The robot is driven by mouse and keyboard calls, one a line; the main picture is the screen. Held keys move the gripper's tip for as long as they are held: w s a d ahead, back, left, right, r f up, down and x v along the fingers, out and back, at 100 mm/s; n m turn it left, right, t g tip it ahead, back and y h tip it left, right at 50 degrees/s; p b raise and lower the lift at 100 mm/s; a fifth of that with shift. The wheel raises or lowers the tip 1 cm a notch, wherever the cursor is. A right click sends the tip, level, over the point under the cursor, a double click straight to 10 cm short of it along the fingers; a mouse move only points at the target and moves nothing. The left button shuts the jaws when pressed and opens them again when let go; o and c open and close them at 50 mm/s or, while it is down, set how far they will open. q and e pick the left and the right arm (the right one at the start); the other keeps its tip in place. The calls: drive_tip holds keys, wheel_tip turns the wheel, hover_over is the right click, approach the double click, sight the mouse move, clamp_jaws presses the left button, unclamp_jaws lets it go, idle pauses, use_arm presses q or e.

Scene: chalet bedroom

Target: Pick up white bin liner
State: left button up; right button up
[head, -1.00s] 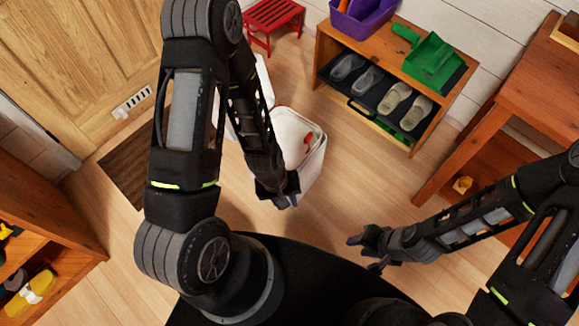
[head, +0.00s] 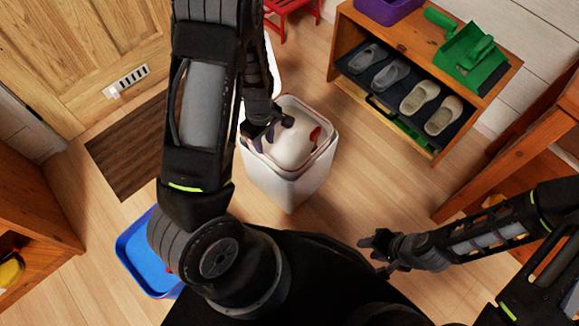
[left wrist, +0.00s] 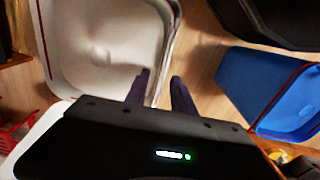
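A white bin (head: 283,188) stands on the floor in the middle of the head view. The white bin liner (head: 292,150) shows inside it as a pale rounded shape, with a small red patch at its right side. In the left wrist view the liner (left wrist: 105,45) fills the upper left. My left gripper (head: 268,134) is over the bin's left side, with its two dark fingers apart (left wrist: 160,90). The bin's edge shows between the fingers; contact cannot be told. My right gripper (head: 374,252) hangs over bare floor, fingers apart and empty.
A blue bin (head: 140,258) stands at the lower left, also in the left wrist view (left wrist: 255,85). A wooden shoe rack (head: 425,45) stands behind right, and a wooden table (head: 500,165) at the right. Floor between bin and rack is clear.

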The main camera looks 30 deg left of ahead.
sight(265, 154)
use_arm(q)
drive_tip(key=shift+f, duration=0.95)
wheel_tip(265, 154, down, 5)
drive_tip(key=b, duration=0.3)
drive_tip(key=shift+s+f, duration=0.1)
drive_tip(key=shift+s, duration=0.05)
drive_tip(key=shift+c, duration=0.4)
clamp_jaws()
idle(0.7)
